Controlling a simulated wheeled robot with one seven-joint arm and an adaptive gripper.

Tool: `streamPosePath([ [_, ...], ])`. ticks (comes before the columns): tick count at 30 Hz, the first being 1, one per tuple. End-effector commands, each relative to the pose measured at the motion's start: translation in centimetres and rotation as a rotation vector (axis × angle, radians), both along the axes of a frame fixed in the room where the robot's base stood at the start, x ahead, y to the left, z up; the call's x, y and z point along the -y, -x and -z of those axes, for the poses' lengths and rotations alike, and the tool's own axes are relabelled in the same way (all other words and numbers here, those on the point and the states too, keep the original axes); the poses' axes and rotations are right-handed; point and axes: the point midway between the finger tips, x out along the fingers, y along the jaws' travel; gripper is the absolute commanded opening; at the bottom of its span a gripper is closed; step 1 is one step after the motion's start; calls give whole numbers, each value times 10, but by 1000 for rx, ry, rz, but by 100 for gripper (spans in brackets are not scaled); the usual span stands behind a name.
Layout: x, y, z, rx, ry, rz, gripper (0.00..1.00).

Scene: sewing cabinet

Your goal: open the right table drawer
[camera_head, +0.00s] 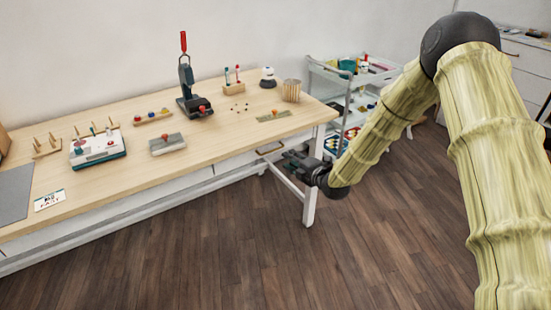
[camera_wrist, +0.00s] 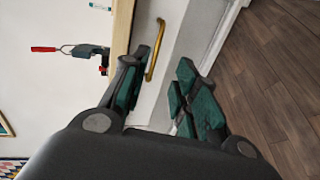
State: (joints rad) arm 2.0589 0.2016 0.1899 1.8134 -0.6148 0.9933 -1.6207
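The wooden table (camera_head: 120,175) has a white drawer front under its right end. A brass drawer handle (camera_head: 270,148) shows there in the head view, just left of my gripper (camera_head: 296,162). In the wrist view the brass handle (camera_wrist: 155,50) runs along the white drawer front (camera_wrist: 185,60), ahead of my gripper (camera_wrist: 158,82). My fingers, with green pads, are spread apart and nothing is held between them. The handle lies beyond the tip of the left finger in that view. I cannot tell whether a finger touches it. The drawer looks closed.
A white table leg (camera_head: 310,203) stands just below my gripper. A white cart (camera_head: 345,85) with several items stands behind my arm. A press with a red lever (camera_head: 187,80) and small parts stand on the tabletop. The wooden floor (camera_head: 230,250) in front is clear.

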Motion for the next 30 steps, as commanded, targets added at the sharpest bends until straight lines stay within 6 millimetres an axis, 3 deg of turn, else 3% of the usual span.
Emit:
streamPosePath([
  [8, -9, -18, -1, 24, 14, -8, 29],
  [21, -42, -76, 14, 22, 10, -6, 29],
  [30, -53, -94, 18, 20, 11, -6, 29],
])
